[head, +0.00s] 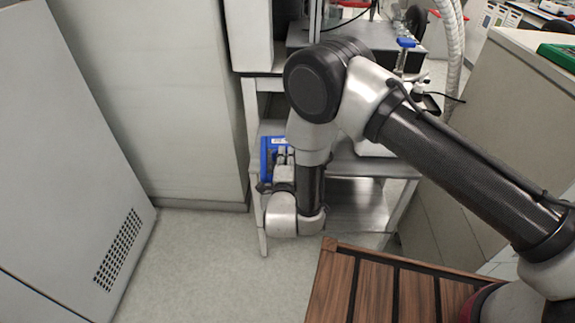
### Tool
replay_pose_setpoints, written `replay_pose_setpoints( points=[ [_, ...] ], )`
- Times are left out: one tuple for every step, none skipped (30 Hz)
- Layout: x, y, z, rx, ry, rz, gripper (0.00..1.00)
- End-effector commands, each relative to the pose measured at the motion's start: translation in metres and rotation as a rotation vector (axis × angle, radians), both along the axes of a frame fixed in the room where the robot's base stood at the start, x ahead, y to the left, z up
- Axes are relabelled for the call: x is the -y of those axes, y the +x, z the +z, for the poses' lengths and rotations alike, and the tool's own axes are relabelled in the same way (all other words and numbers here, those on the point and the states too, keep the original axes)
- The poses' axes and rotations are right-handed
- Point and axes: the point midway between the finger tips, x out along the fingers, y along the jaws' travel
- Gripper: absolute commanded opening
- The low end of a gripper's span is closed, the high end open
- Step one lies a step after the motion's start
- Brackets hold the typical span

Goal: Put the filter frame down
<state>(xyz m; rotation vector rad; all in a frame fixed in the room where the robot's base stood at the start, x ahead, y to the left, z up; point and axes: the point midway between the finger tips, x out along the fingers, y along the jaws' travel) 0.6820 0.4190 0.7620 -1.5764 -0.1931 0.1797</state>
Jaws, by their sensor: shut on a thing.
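The blue filter frame (265,154) shows in the head view, left of my arm's wrist, at the left side of a grey metal stand. My gripper (279,160) is shut on it, with the fingers partly hidden against the frame. The lower right of the frame is covered by my gripper and wrist. Whether the frame touches the shelf behind it I cannot tell.
The grey stand (340,212) has a middle shelf and a lower shelf, with equipment above. A large grey cabinet (60,160) stands at the left. A slatted wooden surface (375,290) is at the front. Floor (215,265) is clear between them.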

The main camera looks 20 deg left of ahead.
Motion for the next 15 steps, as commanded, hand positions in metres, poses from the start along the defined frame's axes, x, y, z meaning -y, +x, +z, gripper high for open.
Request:
replay_pose_setpoints(
  points=[
    [0.0, 0.0, -0.004, 0.0, 0.0, 0.0, 0.0],
    [0.0, 0.0, -0.008, 0.0, -0.001, 0.0, 0.0],
    [0.001, 0.0, -0.014, 0.0, -0.002, -0.001, 0.0],
    [0.001, 0.0, -0.019, 0.0, -0.002, -0.001, 0.0],
    [0.001, 0.0, -0.024, 0.0, -0.002, -0.001, 0.0],
    [0.001, 0.0, -0.031, 0.0, -0.002, -0.001, 0.0],
    [0.001, 0.0, -0.035, 0.0, -0.002, -0.001, 0.0],
    [0.001, 0.0, -0.038, 0.0, -0.001, -0.001, 0.0],
    [0.001, 0.0, -0.04, 0.0, -0.001, -0.001, 0.0],
    [0.001, 0.0, -0.041, 0.001, -0.001, -0.001, 0.0],
    [0.001, 0.0, -0.041, 0.001, -0.001, -0.001, 0.0],
    [0.001, 0.0, -0.04, 0.001, 0.0, -0.001, 0.0],
    [0.001, 0.0, -0.04, 0.001, 0.0, -0.001, 0.0],
    [0.001, 0.0, -0.04, 0.001, -0.001, -0.001, 0.0],
    [0.001, 0.0, -0.04, 0.001, -0.001, -0.001, 0.0]
  ],
)
